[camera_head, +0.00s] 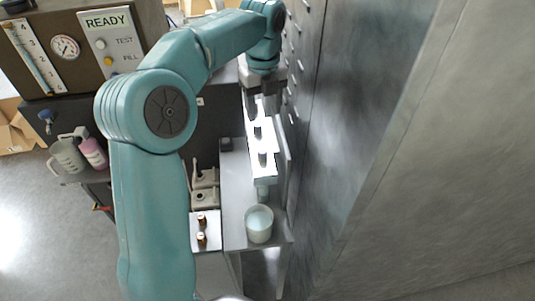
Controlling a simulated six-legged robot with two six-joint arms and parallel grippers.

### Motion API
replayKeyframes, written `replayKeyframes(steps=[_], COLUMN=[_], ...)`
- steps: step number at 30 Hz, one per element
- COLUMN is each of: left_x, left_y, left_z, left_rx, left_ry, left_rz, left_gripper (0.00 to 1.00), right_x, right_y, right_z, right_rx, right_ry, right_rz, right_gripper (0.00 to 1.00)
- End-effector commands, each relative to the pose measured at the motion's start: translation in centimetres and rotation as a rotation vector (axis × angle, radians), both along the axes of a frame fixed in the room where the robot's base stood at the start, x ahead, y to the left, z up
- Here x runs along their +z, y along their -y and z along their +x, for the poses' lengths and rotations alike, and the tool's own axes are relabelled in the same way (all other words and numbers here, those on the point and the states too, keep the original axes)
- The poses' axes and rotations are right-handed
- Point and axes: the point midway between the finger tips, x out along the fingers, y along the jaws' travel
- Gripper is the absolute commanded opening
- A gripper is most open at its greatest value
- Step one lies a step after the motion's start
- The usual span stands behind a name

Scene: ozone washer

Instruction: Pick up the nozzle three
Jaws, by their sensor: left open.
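My left arm comes in from the left and bends over to the narrow bench. My left gripper (260,108) points down and is open over the far end of a bright white strip. Small dark nozzle-like pieces stand in a row on this strip, one (258,131) just below the fingertips in the picture and another (262,158) nearer me. I cannot tell which of them is nozzle three. The gripper hides the far end of the row. Nothing shows between the fingers. My right gripper is not in view.
A grey wall panel (350,110) rises close on the right. A white cup (259,223) stands at the bench's (235,185) near end. Two small brown bottles (202,238) stand on a white plate at left. A machine with a READY sign (107,21) is at upper left.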

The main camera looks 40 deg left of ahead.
Motion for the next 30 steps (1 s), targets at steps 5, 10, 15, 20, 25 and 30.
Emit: replayKeyframes(steps=[5, 10, 15, 20, 25, 30], left_x=[-4.4, -8.0, -9.8, -11.2, -14.1, -15.3], left_y=[0.0, -0.1, -0.1, -0.1, 0.0, -0.1], left_z=[-0.6, -0.8, -0.6, -0.6, -0.5, -0.4], left_rx=[0.001, 0.001, 0.002, 0.001, 0.001, 0.002], left_ry=[-0.005, -0.004, -0.002, -0.005, -0.005, 0.0], left_rz=[-0.001, -0.002, -0.001, -0.001, -0.002, -0.001], left_gripper=[0.57, 0.57, 0.57, 0.57, 0.57, 0.57], right_x=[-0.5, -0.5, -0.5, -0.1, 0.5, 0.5], right_y=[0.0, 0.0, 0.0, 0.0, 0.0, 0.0], right_z=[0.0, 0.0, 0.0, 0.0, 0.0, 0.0], right_rx=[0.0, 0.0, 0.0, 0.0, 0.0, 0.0], right_ry=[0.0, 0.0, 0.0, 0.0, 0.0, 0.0], right_rz=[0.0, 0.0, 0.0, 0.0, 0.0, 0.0], right_gripper=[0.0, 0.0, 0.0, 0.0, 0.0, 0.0])
